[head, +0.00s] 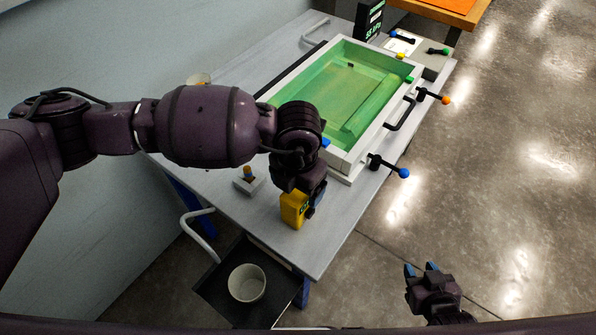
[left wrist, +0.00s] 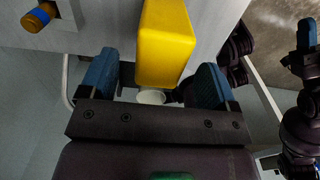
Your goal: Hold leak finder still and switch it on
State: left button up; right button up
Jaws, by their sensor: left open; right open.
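The leak finder, seemingly the yellow boxy device (head: 293,208), stands near the table's front edge. In the left wrist view its yellow body (left wrist: 166,42) lies between the two blue fingers of my left gripper (left wrist: 154,80). Those fingers are open, with a visible gap on the left side of the body. In the head view my left gripper (head: 306,194) is over the device and hides part of it; a switch cannot be made out. My right gripper (head: 421,269) is open and empty, off the table above the floor at lower right.
A white-rimmed bath (head: 338,170) with green contents fills the back of the table, with blue- and orange-knobbed levers (head: 388,166) on its right side. A small block with an orange-and-blue peg (head: 248,181) stands left of the device. A white cup (head: 247,283) sits on a dark lower tray (head: 213,291).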

aim_at(310, 213)
pick_arm(q)
notch_tip(310, 213, down, 2)
jog(key=shift+f, duration=0.9)
pick_arm(e)
jog(key=shift+d, duration=0.2)
jog(key=shift+s, duration=0.1)
pick_arm(q)
jog(key=c, duration=0.9)
jog(key=shift+c, duration=1)
pick_arm(e)
jog(key=shift+f, duration=0.2)
jog(key=shift+a, duration=0.1)
jog(key=shift+c, duration=0.4)
